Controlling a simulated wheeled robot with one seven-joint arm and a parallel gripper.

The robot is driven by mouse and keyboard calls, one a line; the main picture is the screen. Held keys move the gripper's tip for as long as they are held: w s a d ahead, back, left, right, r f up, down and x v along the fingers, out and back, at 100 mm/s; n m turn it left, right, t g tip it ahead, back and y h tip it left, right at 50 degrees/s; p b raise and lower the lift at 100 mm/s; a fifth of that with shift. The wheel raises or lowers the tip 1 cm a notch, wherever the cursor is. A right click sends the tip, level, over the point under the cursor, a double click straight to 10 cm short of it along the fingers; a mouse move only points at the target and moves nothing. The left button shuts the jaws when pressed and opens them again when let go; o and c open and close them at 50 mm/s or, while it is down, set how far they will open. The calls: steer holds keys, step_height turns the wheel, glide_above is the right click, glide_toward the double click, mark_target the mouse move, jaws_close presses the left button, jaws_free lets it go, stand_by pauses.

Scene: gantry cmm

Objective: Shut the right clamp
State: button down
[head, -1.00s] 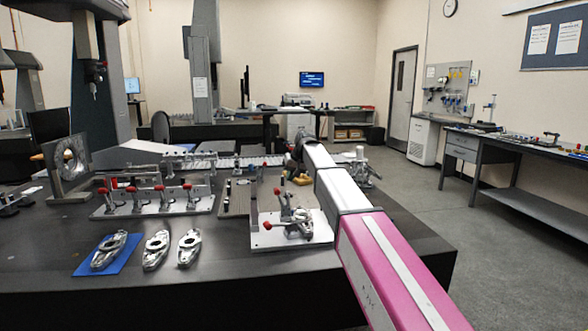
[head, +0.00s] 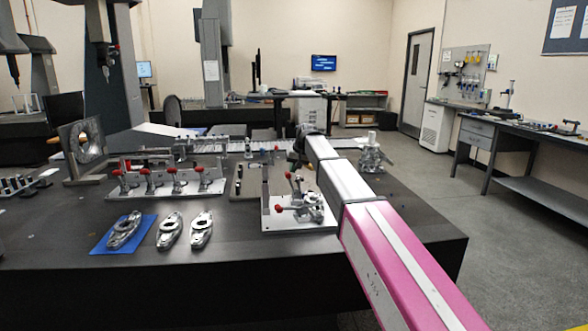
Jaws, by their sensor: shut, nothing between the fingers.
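A clamp fixture with a pale base plate (head: 266,222) stands near the front of the dark table, right of its middle. It holds a metal part (head: 309,207) and toggle clamps with red-tipped handles. One red handle (head: 288,175) points up; another red handle (head: 281,209) reaches low to the left. I cannot tell clearly which clamp each handle belongs to. My arm crosses from the lower right, past the fixture's right side, to a dark joint behind it. My gripper's fingers do not show.
A row of red-handled clamps on a long fixture (head: 170,188) stands to the left. Three metal parts lie in front, one on a blue mat (head: 105,240). The dark table (head: 400,229) has bare room at the front and right. A bench (head: 545,139) stands along the right wall.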

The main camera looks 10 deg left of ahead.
steer(key=shift+s+a+h, duration=0.2)
steer(key=shift+a+h, duration=0.4)
steer(key=shift+a, duration=0.1)
steer(key=s+a+f+n+t+h, duration=0.1)
steer(key=s+a+f+t+h, duration=0.1)
steer(key=a+f+h, duration=0.5)
steer(key=shift+s+a+n+t+h, duration=0.25)
steer(key=shift+a+n+t+h, duration=0.25)
steer(key=shift+a+h, duration=0.5)
steer(key=shift+d+f, duration=0.1)
steer(key=shift+f, duration=0.15)
